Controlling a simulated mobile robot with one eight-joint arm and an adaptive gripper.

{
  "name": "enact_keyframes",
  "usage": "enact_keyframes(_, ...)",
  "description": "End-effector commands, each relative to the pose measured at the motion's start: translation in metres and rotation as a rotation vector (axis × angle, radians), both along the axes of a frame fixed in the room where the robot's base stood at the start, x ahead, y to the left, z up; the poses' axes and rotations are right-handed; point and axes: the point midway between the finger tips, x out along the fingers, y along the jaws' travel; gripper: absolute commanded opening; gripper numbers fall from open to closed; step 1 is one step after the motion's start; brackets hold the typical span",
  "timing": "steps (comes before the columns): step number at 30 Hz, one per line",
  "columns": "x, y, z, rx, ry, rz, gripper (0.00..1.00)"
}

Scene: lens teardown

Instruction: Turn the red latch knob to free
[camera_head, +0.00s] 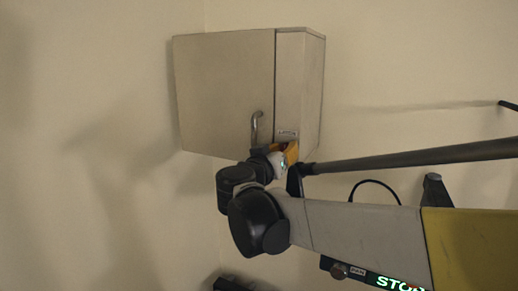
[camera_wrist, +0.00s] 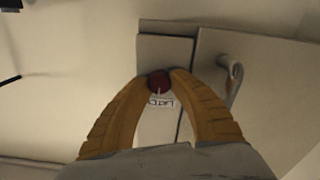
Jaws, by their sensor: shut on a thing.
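The red latch knob (camera_wrist: 159,81) sits between the two yellow fingertips of my gripper (camera_wrist: 160,76) in the wrist view. The fingers touch it from both sides and are shut on it. A pale mark shows on the knob's lower part, and its turn angle is hard to tell. A white label (camera_wrist: 161,102) lies beside the knob, upside down in this view. In the head view my gripper (camera_head: 285,152) is at the lower front of the grey cabinet (camera_head: 225,90), just under the label (camera_head: 287,133). The knob is mostly hidden there by my gripper.
The cabinet door has a curved metal handle (camera_head: 256,125), left of the narrow front strip that carries the label. The handle also shows right of my fingers in the wrist view (camera_wrist: 236,72). The door appears shut. Bare wall surrounds the cabinet.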

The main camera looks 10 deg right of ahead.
Motion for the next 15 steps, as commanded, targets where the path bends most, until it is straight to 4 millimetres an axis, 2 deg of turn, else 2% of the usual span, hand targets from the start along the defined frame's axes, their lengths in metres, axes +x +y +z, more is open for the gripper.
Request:
enact_keyframes(8,0.0003,0.0002,-0.0009,-0.085,0.06,0.0,0.0)
enact_keyframes(15,0.0007,0.0007,-0.0018,-0.242,0.175,0.0,0.0)
